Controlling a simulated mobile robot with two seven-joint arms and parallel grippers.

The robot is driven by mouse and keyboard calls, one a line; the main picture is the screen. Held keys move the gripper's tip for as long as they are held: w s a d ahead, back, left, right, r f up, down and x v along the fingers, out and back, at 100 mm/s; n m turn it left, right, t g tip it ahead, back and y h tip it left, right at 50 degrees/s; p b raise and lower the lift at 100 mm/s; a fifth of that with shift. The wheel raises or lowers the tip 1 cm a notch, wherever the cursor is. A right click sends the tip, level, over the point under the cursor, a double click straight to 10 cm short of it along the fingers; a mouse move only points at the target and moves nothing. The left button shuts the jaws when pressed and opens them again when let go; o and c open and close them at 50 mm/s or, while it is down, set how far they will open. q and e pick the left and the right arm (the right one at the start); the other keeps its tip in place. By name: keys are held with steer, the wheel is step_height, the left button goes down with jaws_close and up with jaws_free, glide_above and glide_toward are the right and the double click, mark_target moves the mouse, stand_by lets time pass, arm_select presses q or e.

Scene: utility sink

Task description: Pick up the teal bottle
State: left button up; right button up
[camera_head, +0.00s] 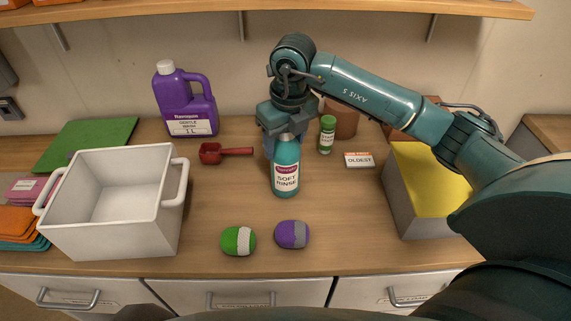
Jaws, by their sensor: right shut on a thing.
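The teal bottle (286,187) stands upright in the middle of the counter, with a white and red "SOFT RINSE" label facing me. My right gripper (284,136) comes down from above and is shut on the bottle's neck and cap, which its fingers mostly hide. The bottle's base appears at counter level; I cannot tell whether it is touching. My left gripper is not in view.
A white bin (118,242) is left, a yellow-topped box (432,178) right. Green (238,241) and purple (291,234) rounded items lie in front.

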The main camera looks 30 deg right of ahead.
steer(key=c, duration=0.3)
steer(key=shift+w+r, duration=0.1)
steer(key=shift+r, duration=0.05)
